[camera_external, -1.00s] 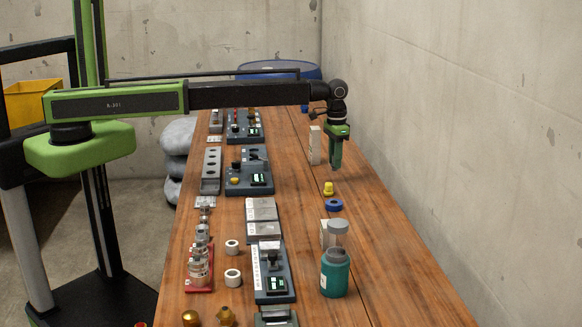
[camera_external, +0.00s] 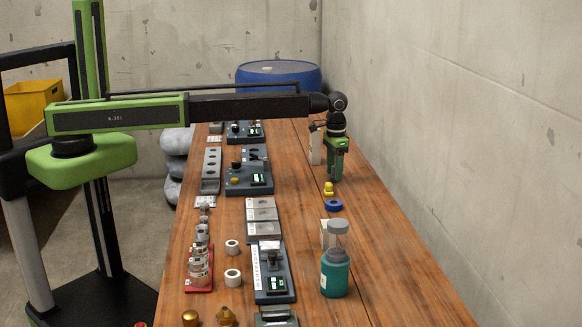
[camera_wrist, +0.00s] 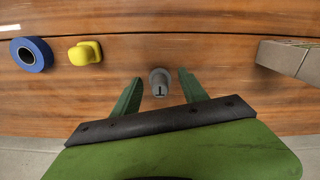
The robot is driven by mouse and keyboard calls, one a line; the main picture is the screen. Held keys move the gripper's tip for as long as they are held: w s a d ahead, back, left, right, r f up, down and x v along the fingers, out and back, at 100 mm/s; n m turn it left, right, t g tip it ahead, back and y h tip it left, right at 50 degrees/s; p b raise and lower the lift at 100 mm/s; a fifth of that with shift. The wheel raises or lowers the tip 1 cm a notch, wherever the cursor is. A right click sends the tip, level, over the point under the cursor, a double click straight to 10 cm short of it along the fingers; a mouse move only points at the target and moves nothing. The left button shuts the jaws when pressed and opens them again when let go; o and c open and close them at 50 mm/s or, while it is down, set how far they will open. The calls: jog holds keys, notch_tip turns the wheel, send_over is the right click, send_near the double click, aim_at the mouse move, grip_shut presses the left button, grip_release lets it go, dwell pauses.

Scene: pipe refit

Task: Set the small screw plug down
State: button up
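The small screw plug (camera_wrist: 159,83) is grey, with a dark mark on its near end. It shows in the wrist view between the two green fingers of my gripper (camera_wrist: 160,76). There is a visible gap between the plug and each finger, so my gripper is open around it. The plug appears to rest on the wooden bench (camera_wrist: 215,60); its contact with the wood is hard to make out. In the external view my gripper (camera_external: 334,177) points down low over the right side of the bench, and the plug cannot be made out there.
A yellow piece (camera_wrist: 86,53) and a blue tape roll (camera_wrist: 31,54) lie left of the plug in the wrist view. A pale box (camera_wrist: 292,60) lies to the right. A teal bottle (camera_external: 335,274) stands nearer the external camera. Bare wood surrounds the plug.

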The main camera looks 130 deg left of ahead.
notch_tip(320, 180, up, 12)
jog(key=p, duration=1.2)
jog(key=shift+r, duration=0.2)
jog(key=w+d+m, duration=0.2)
jog(key=d, duration=1.4)
jog(key=w+d+m, duration=0.3)
jog(key=d, duration=1.3)
jog(key=s+d+m, duration=0.2)
jog(key=s+d, duration=0.1)
jog(key=d, duration=0.8)
jog(key=s+d+m, duration=0.2)
jog(key=s+d, duration=0.2)
jog(key=d, duration=0.7)
jog(key=s+d+m, duration=0.2)
jog(key=s+d, duration=0.2)
jog(key=d, duration=0.7)
jog(key=shift+s+m, duration=0.2)
jog(key=shift+m, duration=0.1)
